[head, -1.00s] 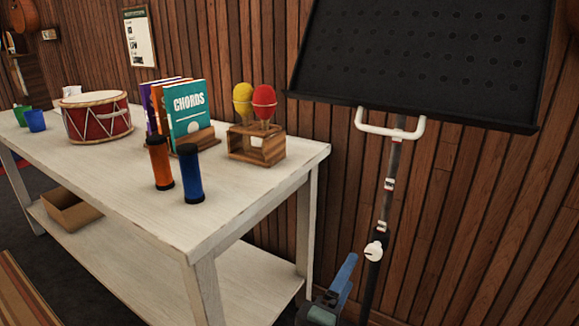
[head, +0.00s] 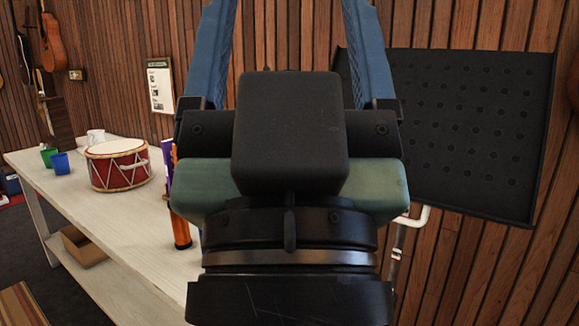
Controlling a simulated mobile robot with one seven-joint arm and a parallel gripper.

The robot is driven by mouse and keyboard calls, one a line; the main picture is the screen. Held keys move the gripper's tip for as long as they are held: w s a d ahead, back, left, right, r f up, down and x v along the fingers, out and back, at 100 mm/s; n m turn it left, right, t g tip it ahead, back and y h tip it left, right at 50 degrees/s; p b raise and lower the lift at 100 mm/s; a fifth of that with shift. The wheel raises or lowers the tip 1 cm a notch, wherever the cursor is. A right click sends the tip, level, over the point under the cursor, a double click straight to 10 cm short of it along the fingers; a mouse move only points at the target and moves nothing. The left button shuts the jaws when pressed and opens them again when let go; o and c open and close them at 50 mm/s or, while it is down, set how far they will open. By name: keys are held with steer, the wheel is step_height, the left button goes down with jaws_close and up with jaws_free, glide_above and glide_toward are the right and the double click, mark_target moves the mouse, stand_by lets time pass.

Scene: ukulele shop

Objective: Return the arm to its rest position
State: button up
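My gripper (head: 289,30) stands upright in the middle of the head view, close to the camera. Its two blue fingers rise well apart on either side of a black block, with the wood wall showing between them. The fingertips are cut off by the top edge, and nothing shows between the visible parts of the fingers. My wrist fills the lower middle and hides much of the table's right part.
A pale table (head: 110,225) holds a red drum (head: 118,170), a blue cup (head: 60,163), a green cup (head: 48,157) and a partly hidden orange tube (head: 181,228). A black music stand (head: 465,130) stands at right. A cardboard box (head: 83,245) sits on the lower shelf.

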step_height(320, 180, up, 25)
steer(key=p, duration=2.2)
steer(key=shift+f, duration=0.2)
